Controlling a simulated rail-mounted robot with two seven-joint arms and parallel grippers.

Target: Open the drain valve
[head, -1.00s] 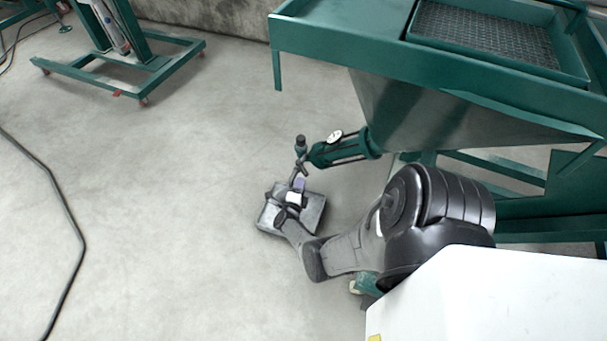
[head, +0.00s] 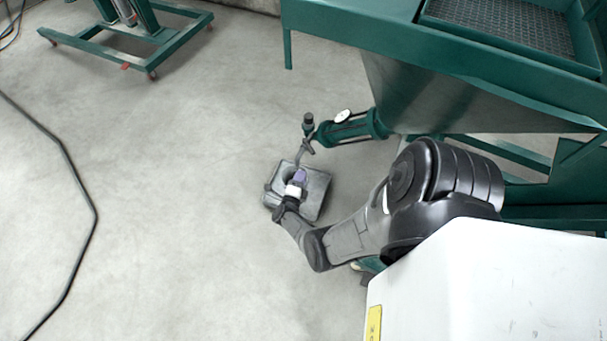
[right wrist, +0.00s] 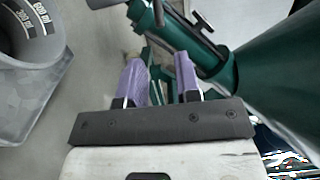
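The drain valve (head: 308,135) is a small dark fitting with a dark upright top, at the left end of the green pump cylinder (head: 352,128) under the hopper. My right gripper (head: 299,176) is just below the valve in the head view, apart from it, over a grey tray (head: 318,192). In the right wrist view the purple fingers of this gripper (right wrist: 161,75) stand apart with nothing seen between them. The green cylinder (right wrist: 165,35) and a dark T-shaped handle (right wrist: 203,22) lie beyond the fingertips. My left gripper is not in view.
A grey measuring container (right wrist: 30,70) with ml marks stands left of the fingers in the right wrist view. The green hopper (head: 440,98) and its frame overhang at right. A wheeled green stand (head: 130,50) is at upper left. A black hose (head: 85,200) crosses clear floor.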

